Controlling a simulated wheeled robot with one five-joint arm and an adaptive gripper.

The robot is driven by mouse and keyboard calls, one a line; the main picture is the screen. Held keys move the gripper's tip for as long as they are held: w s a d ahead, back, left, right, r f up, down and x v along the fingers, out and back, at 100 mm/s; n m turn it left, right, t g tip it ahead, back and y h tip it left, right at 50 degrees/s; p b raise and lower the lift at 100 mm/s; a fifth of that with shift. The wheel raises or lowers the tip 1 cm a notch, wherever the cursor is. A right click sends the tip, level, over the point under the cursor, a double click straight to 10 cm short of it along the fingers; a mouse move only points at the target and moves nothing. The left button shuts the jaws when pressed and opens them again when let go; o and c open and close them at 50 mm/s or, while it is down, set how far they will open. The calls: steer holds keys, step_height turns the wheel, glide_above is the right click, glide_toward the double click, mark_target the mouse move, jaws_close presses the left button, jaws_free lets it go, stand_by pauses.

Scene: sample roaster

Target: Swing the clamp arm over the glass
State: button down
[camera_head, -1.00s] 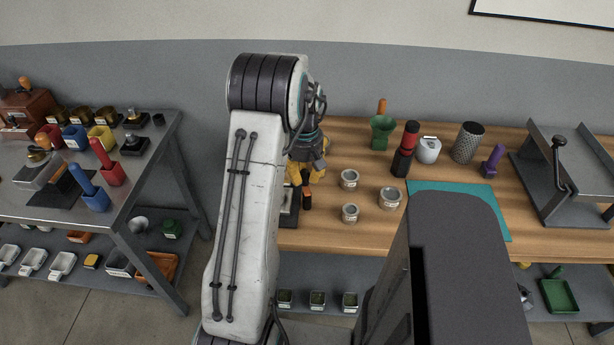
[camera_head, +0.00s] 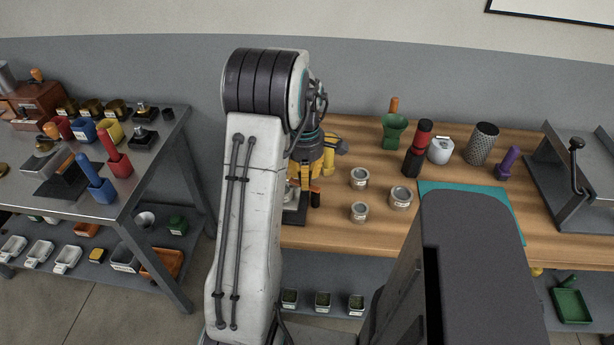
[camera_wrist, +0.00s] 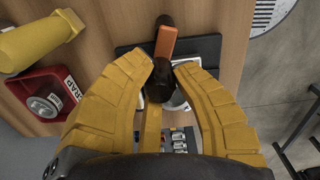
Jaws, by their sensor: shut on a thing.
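My gripper (camera_wrist: 160,75) is shut on a dark, rounded grip in the wrist view. An orange bar (camera_wrist: 166,42), which looks like part of the clamp arm, runs from the grip to a dark knob (camera_wrist: 165,20). Below lies a black base (camera_wrist: 203,48) on the wooden bench. A pale, shiny round thing (camera_wrist: 181,98) shows partly behind the fingertips; I cannot tell whether it is the glass. In the head view my gripper (camera_head: 311,182) is over the bench's left end, beside the black base (camera_head: 296,215), and my arm hides much of it.
In the wrist view a yellow cylinder (camera_wrist: 40,42) and a red box (camera_wrist: 50,97) labelled SCRAP lie left of my gripper. In the head view several small tins (camera_head: 359,178) stand right of it.

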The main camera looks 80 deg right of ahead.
steer(key=shift+a+f+n+b, duration=0.15)
steer(key=shift+a+n, duration=0.2)
steer(key=shift+n, duration=0.65)
steer(key=shift+a+n+b, duration=0.15)
steer(key=shift+a+n, duration=0.15)
steer(key=shift+n, duration=0.7)
steer(key=c, duration=1)
jaws_free()
steer(key=shift+d, duration=0.1)
steer(key=shift+r, duration=0.7)
step_height(320, 180, up, 11)
steer(key=shift+f, duration=0.1)
